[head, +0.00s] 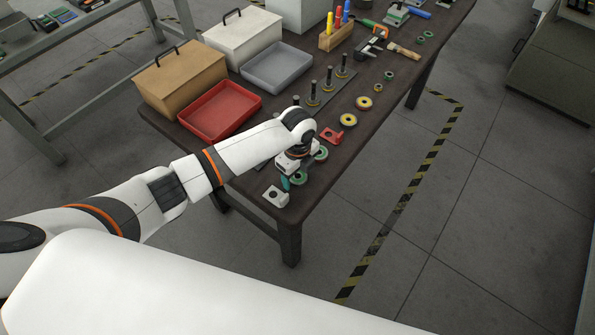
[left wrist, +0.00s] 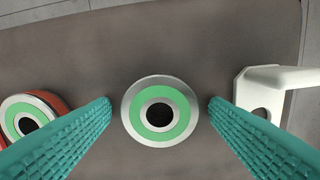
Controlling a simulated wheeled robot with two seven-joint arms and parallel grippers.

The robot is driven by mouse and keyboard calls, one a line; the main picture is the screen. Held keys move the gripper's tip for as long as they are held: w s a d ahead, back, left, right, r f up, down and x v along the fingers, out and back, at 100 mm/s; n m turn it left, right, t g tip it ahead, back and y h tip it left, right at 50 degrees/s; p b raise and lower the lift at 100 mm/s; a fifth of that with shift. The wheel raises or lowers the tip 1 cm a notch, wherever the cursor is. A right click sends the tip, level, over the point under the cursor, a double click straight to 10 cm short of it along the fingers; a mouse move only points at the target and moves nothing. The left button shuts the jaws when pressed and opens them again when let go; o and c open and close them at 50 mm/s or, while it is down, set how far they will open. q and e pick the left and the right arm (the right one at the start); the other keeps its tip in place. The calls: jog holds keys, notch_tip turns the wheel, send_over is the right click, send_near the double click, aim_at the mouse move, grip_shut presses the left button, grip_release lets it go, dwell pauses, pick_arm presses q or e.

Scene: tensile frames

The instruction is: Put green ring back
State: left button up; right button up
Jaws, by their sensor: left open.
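A green ring with a silver rim and a dark centre hole (left wrist: 160,111) lies flat on the dark table, between my left gripper's teal fingers in the left wrist view. It also shows in the head view (head: 299,179). My left gripper (left wrist: 160,120) is open above it, with a gap on both sides of the ring. In the head view the left gripper (head: 287,183) is partly hidden by its own wrist. A second green ring (left wrist: 27,118) lies to the left in the wrist view, by a red-orange edge. My right gripper is not in view.
A white bracket (left wrist: 262,92) stands close to the right finger; it shows at the table's near corner (head: 276,196). A red bracket (head: 331,136), yellow rings (head: 348,120), upright posts (head: 313,94) and a red tray (head: 220,110) stand farther along the table.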

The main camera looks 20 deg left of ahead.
pick_arm(q)
jog(key=shift+r, duration=0.1)
notch_tip(320, 180, up, 12)
jog(key=shift+b, duration=0.35)
jog(key=shift+r, duration=0.1)
dwell(0.3)
